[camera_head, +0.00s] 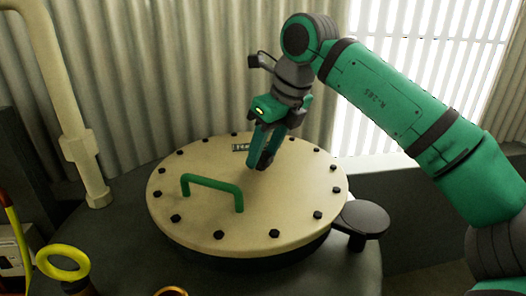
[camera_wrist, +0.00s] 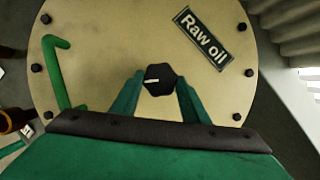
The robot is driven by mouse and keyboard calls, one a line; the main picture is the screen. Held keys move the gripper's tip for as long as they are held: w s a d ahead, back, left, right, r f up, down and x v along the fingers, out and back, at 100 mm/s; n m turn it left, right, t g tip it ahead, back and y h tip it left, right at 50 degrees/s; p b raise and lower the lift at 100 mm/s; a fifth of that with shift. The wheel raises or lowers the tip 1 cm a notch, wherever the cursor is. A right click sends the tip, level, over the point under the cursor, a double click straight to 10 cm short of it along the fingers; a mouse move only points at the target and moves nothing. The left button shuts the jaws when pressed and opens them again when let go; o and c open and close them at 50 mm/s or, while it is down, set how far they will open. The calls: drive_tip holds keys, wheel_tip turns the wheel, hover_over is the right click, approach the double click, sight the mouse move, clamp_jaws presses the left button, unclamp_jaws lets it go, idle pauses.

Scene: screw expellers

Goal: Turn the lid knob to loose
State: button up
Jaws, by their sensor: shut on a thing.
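The lid knob (camera_wrist: 160,79) is a small dark knob with a white mark line on its top, in the middle of the wrist view. It sits on the round cream lid (camera_head: 205,225), which has dark bolts around its rim. My gripper (camera_head: 259,163) points down at the lid, right of its green handle. In the wrist view its two green fingers stand on either side of the knob and are shut on it. In the head view the fingers mostly hide the knob. The mark line lies nearly level in the wrist view, pointing left.
A green bar handle (camera_head: 212,184) rises from the lid's left part. A "Raw oil" plate (camera_wrist: 203,38) lies flat on the lid near the knob. A black round piece (camera_head: 362,219) sticks out at the lid's right edge. A yellow ring (camera_head: 63,262) stands at lower left.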

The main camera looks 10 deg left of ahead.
drive_tip(key=n, duration=0.1)
drive_tip(key=n+g, duration=0.1)
drive_tip(key=n, duration=0.1)
drive_tip(key=shift+w+d+n+y, duration=0.1)
drive_tip(key=shift+w+n+y, duration=0.05)
drive_tip(key=shift+n+y, duration=0.2)
drive_tip(key=shift+w+n+g, duration=0.15)
drive_tip(key=shift+n+g, duration=0.75)
drive_tip(key=shift+n, duration=0.85)
drive_tip(key=o, duration=1.1)
drive_tip(key=shift+r, duration=0.15)
drive_tip(key=v, duration=1)
drive_tip(key=shift+d+r, duration=0.2)
drive_tip(key=shift+r, duration=0.1)
drive_tip(key=shift+w, duration=0.1)
